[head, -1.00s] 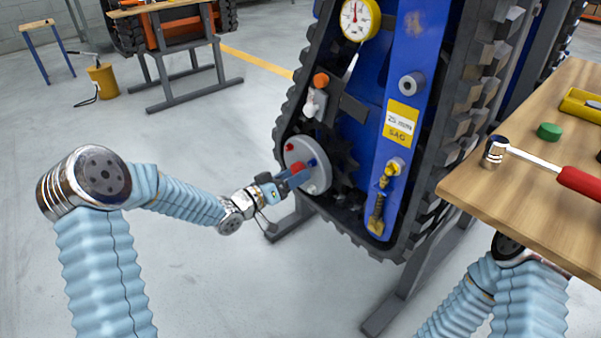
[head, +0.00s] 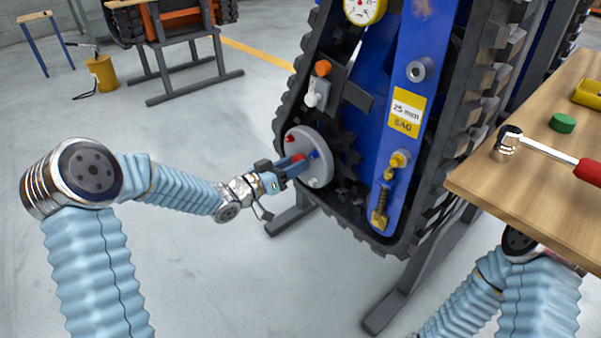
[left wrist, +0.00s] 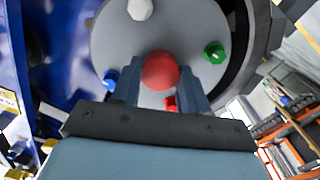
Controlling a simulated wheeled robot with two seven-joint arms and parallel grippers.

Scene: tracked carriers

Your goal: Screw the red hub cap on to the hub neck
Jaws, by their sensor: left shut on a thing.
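The red hub cap (left wrist: 160,71) is between the two fingers of my left gripper (left wrist: 158,92) in the left wrist view, against the middle of the grey hub disc (left wrist: 188,30). In the head view my left gripper (head: 291,166) reaches in from the left to the hub disc (head: 322,172) and is shut on the cap, which shows there only as a small patch of red. The hub neck is hidden behind the cap, so its threading cannot be seen. My right gripper is out of view; only part of that arm shows under the bench.
The disc carries blue (left wrist: 111,78), green (left wrist: 214,52), white (left wrist: 140,9) and red (left wrist: 171,103) knobs around the cap. The black track surrounds the hub. A wooden bench (head: 500,192) at right holds a ratchet (head: 540,150) and a green cap (head: 563,123).

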